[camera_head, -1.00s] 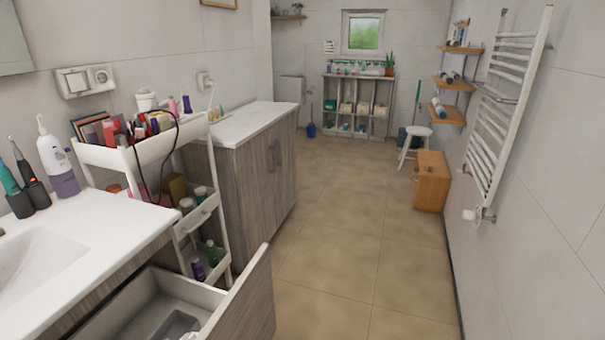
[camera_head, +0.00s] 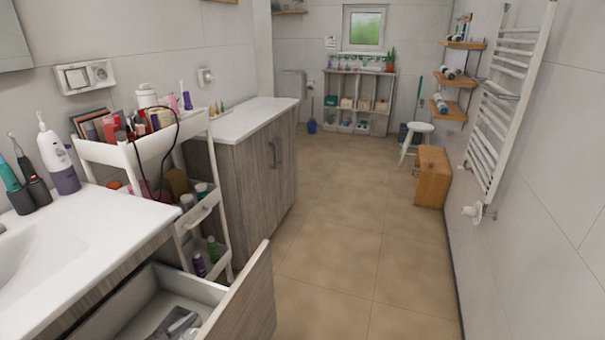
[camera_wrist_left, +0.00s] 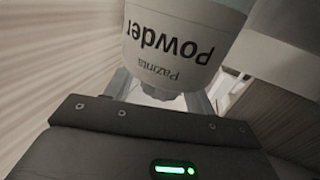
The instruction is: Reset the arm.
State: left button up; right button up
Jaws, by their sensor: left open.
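My left gripper (camera_head: 180,324) shows as a small grey shape inside the open drawer (camera_head: 245,290), at the bottom of the head view. In the left wrist view its two fingers (camera_wrist_left: 162,96) are apart, so it is open. A white container lettered "Powder" (camera_wrist_left: 180,45) appears upside down in that view, its lower end showing between the fingers. I cannot tell whether they touch it. Most of my left arm is out of view. My right gripper is not in view.
A white cosmetics cart (camera_head: 150,150) full of bottles stands behind the drawer. A wooden cabinet (camera_head: 245,165) stands beyond the cart. The tiled floor (camera_head: 350,260) to the right is clear.

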pick_arm(q)
notch_tip(320, 180, up, 9)
jog(key=shift+r+p, duration=0.15)
jog(key=shift+p, duration=0.45)
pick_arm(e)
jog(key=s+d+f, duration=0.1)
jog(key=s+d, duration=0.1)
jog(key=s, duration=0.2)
pick_arm(q)
jog(key=d+r+n+t+y+p, duration=0.1)
jog(key=d+r+n+y+p, duration=0.1)
jog(key=r+p, duration=0.9)
jog(key=s+d+r+n+t+y+p, duration=0.1)
jog(key=r+p, duration=1)
jog(key=r, duration=1.5)
jog(key=shift+d+n+t+y, duration=0.8)
jog(key=shift+d+n+y, duration=0.6)
jog(key=shift+y, duration=1)
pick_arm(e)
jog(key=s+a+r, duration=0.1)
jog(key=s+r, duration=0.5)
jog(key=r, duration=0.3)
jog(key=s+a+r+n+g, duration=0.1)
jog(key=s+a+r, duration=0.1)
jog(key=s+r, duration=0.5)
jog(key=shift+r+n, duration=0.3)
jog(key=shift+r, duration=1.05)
